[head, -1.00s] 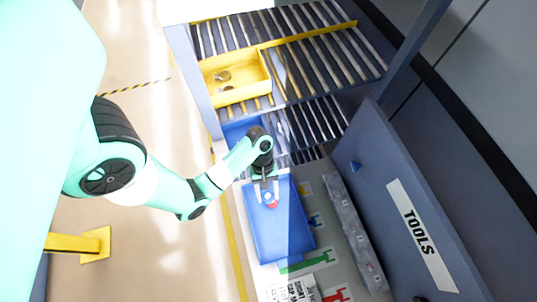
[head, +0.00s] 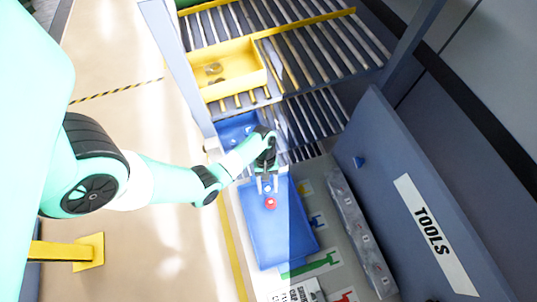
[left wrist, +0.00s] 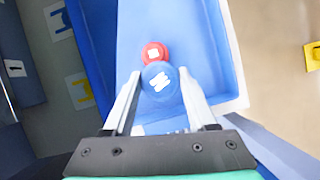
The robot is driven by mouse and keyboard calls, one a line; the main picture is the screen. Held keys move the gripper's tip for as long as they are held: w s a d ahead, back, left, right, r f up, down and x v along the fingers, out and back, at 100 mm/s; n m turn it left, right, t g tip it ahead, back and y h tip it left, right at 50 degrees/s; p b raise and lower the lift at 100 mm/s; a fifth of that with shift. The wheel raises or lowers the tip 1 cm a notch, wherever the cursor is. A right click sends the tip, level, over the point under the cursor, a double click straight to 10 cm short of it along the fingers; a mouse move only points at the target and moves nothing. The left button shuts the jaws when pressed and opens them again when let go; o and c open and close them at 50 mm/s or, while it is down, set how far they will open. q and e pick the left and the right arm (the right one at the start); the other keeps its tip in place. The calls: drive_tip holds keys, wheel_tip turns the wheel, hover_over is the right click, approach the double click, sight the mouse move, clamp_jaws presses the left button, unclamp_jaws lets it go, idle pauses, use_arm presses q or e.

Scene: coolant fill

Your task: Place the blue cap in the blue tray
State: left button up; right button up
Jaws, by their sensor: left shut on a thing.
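The blue cap (left wrist: 160,82), round with a white mark on top, is between the fingertips of my left gripper (left wrist: 160,88) in the left wrist view. The gripper is shut on it. In the head view my left gripper (head: 267,188) is over the far end of the blue tray (head: 280,238), fingers pointing down. The blue cap is small there and partly hidden by the fingers. A red cap (head: 270,203) is just beside it in the tray and also shows in the left wrist view (left wrist: 153,52). I cannot tell whether the blue cap touches the tray floor.
A yellow bin (head: 235,72) with small round parts stands on the roller conveyor. A blue bin (head: 237,128) is behind my gripper. A grey panel marked TOOLS (head: 425,225) stands at the right. Most of the tray's near half is empty.

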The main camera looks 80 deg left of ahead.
sight(267, 184)
use_arm(q)
wheel_tip(267, 184, down, 4)
drive_tip(key=shift+f+b, duration=0.1)
drive_tip(key=shift+b, duration=0.6)
drive_tip(key=o, duration=1.3)
drive_tip(key=shift+r, duration=0.25)
drive_tip(key=p+v, duration=0.1)
drive_tip(key=v, duration=0.6)
drive_tip(key=shift+a+r, duration=0.1)
drive_tip(key=shift+a, duration=0.05)
